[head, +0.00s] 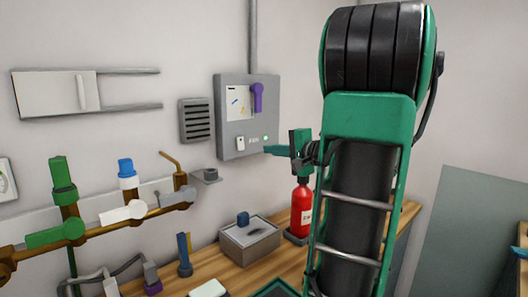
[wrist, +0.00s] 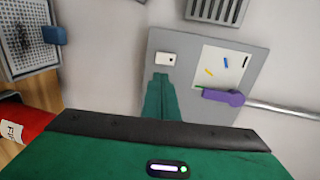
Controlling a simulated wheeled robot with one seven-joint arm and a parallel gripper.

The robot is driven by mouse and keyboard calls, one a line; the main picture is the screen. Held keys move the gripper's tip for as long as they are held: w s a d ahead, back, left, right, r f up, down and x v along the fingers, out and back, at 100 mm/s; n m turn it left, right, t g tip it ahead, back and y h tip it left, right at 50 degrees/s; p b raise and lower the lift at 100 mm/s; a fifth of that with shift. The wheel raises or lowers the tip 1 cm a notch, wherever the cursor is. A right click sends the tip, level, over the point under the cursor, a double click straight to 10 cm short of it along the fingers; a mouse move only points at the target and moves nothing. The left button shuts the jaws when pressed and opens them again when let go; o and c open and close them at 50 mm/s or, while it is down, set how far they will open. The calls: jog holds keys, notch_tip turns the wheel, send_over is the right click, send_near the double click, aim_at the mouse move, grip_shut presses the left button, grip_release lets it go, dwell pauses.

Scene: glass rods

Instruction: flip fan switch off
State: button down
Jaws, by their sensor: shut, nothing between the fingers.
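A grey wall panel (head: 232,90) carries a small white switch (head: 240,143) near its lower edge. Small lettering and a green light (head: 265,138) sit to the right of the switch; I cannot read the lettering surely. The panel also shows in the wrist view (wrist: 205,45), with the white switch (wrist: 165,59) just beyond my fingertips. My gripper (head: 268,150) is shut and empty, its green fingers pointing left at the panel's lower right. In the wrist view the shut fingertips (wrist: 160,76) lie close to the switch; I cannot tell whether they touch the panel.
A purple lever (head: 257,97) sticks out at the panel's upper right. A vent (head: 195,119) is on the wall to its left. Below stand a red fire extinguisher (head: 301,208) and a grey box with a blue knob (head: 250,238). Pipes with valves (head: 125,212) run at left.

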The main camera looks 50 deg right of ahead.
aim_at(242, 147)
jog(key=w, duration=0.4)
jog(key=w+f, duration=0.1)
jog(key=w, duration=0.3)
jog(key=w+f, duration=0.1)
jog(key=w, duration=0.3)
jog(key=shift+d, duration=0.3)
